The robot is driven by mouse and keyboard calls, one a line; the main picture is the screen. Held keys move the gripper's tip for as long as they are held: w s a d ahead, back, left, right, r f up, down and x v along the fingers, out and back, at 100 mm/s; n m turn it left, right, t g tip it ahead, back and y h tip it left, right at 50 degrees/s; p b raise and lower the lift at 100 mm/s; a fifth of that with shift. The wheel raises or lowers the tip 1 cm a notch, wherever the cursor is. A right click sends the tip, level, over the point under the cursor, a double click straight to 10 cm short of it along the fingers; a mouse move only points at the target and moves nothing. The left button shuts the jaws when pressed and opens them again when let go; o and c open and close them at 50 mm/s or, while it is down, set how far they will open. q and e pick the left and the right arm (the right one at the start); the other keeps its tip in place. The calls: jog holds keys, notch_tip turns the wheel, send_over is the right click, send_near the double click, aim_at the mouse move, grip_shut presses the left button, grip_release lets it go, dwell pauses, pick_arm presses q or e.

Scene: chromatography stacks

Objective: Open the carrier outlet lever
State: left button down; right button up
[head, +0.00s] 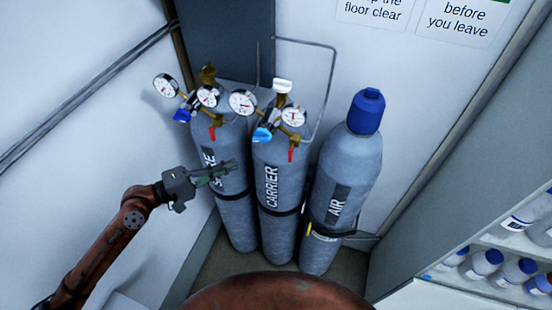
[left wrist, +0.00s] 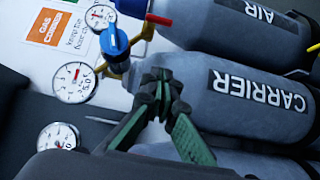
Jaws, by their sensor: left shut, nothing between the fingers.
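The carrier cylinder (head: 272,222) is the grey middle one of three; its label shows upside down in the left wrist view (left wrist: 225,102). Its brass regulator carries two round gauges and a blue knob (head: 262,135), also in the left wrist view (left wrist: 114,42). The small red outlet lever (head: 291,155) points down along the cylinder; it shows at the top of the left wrist view (left wrist: 158,19). My left gripper (head: 232,167) is shut and empty, in front of the spare cylinder, left of and below the carrier lever, apart from it. My right gripper is out of view.
The spare cylinder (head: 235,215) has its own gauges, blue knob (head: 182,115) and red lever (head: 212,133), close on the left. The air cylinder (head: 355,165) with a blue cap stands right. Straps hold the cylinders. A bottle shelf (head: 420,292) is at far right.

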pick_arm(q)
jog(key=shift+s+d+r, duration=0.35)
jog(key=shift+s+d, duration=0.05)
jog(key=shift+s, duration=0.1)
jog(key=p, duration=0.6)
send_near(290, 155)
jog(key=shift+w+d+f, duration=0.95)
jog(key=shift+w+d, duration=1.25)
jog(key=shift+d, duration=0.25)
